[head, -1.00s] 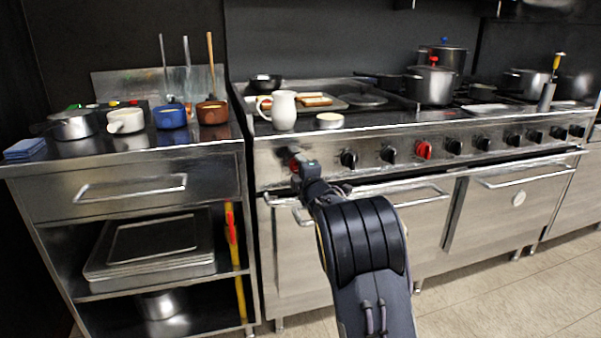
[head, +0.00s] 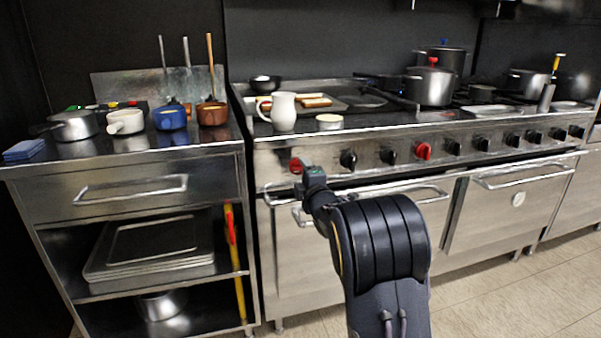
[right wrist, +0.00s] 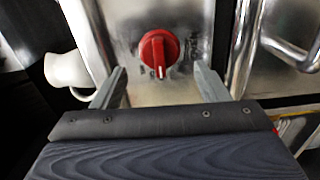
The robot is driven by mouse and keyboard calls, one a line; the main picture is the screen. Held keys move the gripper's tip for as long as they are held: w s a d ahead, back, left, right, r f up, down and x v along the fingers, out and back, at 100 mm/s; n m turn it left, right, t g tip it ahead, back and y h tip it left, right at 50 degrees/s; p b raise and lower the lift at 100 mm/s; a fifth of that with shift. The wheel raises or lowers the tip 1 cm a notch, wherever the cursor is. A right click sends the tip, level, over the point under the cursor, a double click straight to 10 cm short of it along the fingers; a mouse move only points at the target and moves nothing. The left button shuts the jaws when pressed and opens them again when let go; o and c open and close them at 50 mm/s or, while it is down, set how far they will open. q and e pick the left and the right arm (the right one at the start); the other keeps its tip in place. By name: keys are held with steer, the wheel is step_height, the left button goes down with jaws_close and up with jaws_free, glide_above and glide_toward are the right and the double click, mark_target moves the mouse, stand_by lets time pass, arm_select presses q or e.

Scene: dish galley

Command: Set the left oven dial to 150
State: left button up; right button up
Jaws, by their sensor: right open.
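The left oven dial (head: 296,166) is a red knob at the left end of the stove's front panel. It also shows in the right wrist view (right wrist: 158,50), with a white pointer mark toward the bottom of the picture. The markings around it are too blurred to read. My right gripper (right wrist: 160,84) is open and empty. Its two fingers stand apart on either side below the dial in that view, with a gap to it. In the head view my right gripper (head: 304,181) is just below and right of the dial. My left gripper is out of view.
Black knobs (head: 348,159) and a second red dial (head: 423,151) line the panel to the right. Oven door handles (head: 400,194) stick out below. A white jug (head: 283,111) stands above near the stove's front edge. A steel counter (head: 75,160) adjoins at left.

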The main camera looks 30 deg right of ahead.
steer(key=v, duration=0.4)
stand_by(0.4)
